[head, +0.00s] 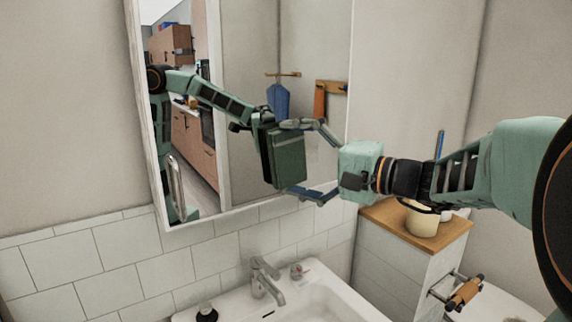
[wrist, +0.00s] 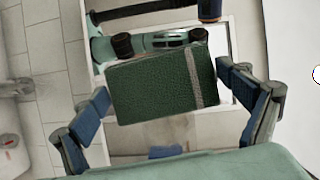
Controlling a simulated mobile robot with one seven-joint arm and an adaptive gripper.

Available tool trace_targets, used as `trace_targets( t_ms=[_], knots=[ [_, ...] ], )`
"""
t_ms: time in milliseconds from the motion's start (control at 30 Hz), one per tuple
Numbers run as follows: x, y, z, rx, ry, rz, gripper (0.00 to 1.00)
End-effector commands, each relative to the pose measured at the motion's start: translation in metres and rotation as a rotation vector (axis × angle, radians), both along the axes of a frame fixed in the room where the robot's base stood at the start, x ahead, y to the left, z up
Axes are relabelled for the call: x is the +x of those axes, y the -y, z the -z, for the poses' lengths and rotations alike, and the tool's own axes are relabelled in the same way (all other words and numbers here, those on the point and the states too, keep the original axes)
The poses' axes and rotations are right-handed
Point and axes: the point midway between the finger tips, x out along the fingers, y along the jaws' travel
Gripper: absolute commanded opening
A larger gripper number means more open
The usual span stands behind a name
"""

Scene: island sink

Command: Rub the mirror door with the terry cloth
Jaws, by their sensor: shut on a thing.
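The mirror door (head: 245,50) hangs on the wall above the sink, in a pale frame, and reflects the room and my arm. My gripper (head: 287,158) is shut on the terry cloth (head: 290,165), a dark green folded block, and holds it in front of the mirror's lower right part. In the wrist view the cloth (wrist: 155,88) is between the two fingers, with a pale stripe near its right end. The cloth's reflection lies right beside it in the head view. Whether the cloth touches the glass, I cannot tell.
The white sink (head: 325,295) with its tap (head: 265,280) is below the mirror. A soap dispenser (head: 206,312) stands at its left. To the right, a white cabinet with a wooden top (head: 385,214) bears a cream pot (head: 422,222). A paper roll holder (head: 464,292) is below.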

Motion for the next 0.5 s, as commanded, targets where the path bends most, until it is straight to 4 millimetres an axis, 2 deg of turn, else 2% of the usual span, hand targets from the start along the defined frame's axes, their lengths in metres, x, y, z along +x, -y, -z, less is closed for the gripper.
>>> trace_targets(
  t_ms=[500],
  knots=[
    [0.018, 0.025, 0.001, -0.001, 0.0, 0.0, 0.74]
  ],
)
